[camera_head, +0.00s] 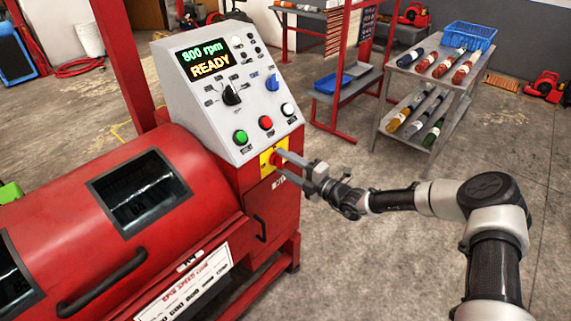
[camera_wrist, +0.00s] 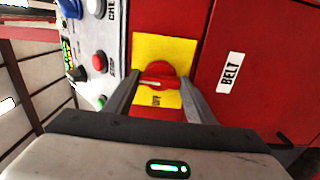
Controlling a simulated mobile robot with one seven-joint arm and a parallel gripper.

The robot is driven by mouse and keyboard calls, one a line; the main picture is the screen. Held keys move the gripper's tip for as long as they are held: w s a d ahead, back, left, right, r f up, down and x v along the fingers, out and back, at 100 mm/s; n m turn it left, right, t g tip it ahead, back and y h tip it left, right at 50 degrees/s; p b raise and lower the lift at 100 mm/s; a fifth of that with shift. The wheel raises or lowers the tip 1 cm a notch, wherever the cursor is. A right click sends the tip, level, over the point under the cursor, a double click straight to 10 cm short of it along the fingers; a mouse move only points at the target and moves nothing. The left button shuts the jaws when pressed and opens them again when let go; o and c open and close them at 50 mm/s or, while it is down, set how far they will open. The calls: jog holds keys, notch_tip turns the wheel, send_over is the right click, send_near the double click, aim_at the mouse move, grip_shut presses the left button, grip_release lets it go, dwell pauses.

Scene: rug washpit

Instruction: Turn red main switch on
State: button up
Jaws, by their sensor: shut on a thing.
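The red main switch (camera_head: 274,159) sits on a yellow plate (camera_head: 266,164) on the front of the red machine, below the sloped control panel. It also shows in the wrist view as a round red knob (camera_wrist: 160,72) with a raised grip bar; lettering on the plate below it is partly readable at best. My gripper (camera_head: 280,163) reaches in from the right, with a finger on each side of the knob. In the wrist view my gripper (camera_wrist: 161,92) is shut on the knob. The fingers partly hide the switch in the head view.
The grey control panel (camera_head: 222,95) has a lit display reading "800 rpm READY", dials, and green, red and white buttons just above my gripper. A door handle (camera_head: 260,228) is below the switch. A shelf cart (camera_head: 440,85) with rolls stands back right; floor between is clear.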

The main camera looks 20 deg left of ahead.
jog(key=o, duration=1)
jog(key=shift+o, duration=0.2)
jog(key=p+v, duration=0.1)
jog(key=v, duration=1.6)
jog(key=shift+d, duration=0.2)
jog(key=shift+s, duration=0.15)
